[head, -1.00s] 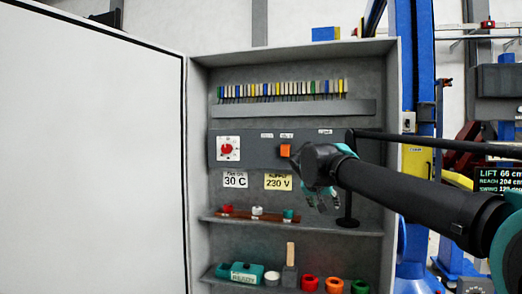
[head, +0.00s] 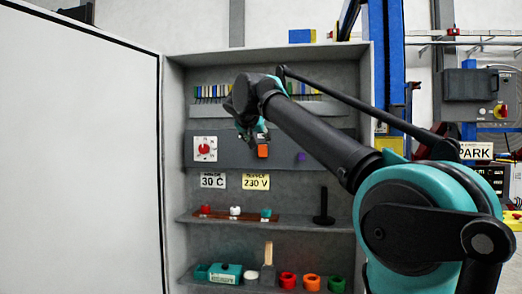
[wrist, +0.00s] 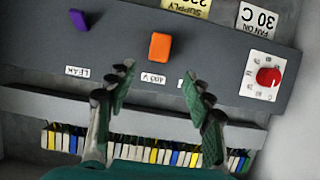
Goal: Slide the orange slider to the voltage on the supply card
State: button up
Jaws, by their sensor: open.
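The orange slider (head: 262,151) stands out from the grey panel in the cabinet; it also shows in the wrist view (wrist: 160,47). In the upside-down wrist view it is roughly in line with the 400 V label (wrist: 153,78). Another label beside that one is mostly hidden by a finger. The yellow supply card (head: 256,182) reads 230 V and is cut off in the wrist view (wrist: 187,8). My gripper (wrist: 157,77) is open and empty, its fingers spread to either side just short of the slider. In the head view my gripper is at the slider's upper left.
A purple knob (head: 301,157) sits on the same panel, near the LEAK label (wrist: 83,72). A red dial (head: 204,148) is at the panel's left. A row of coloured terminals (wrist: 75,140) runs above the panel. The open white door (head: 80,160) stands to the left.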

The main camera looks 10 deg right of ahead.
aim_at(262, 148)
jog(key=x, duration=1.1)
grip_shut()
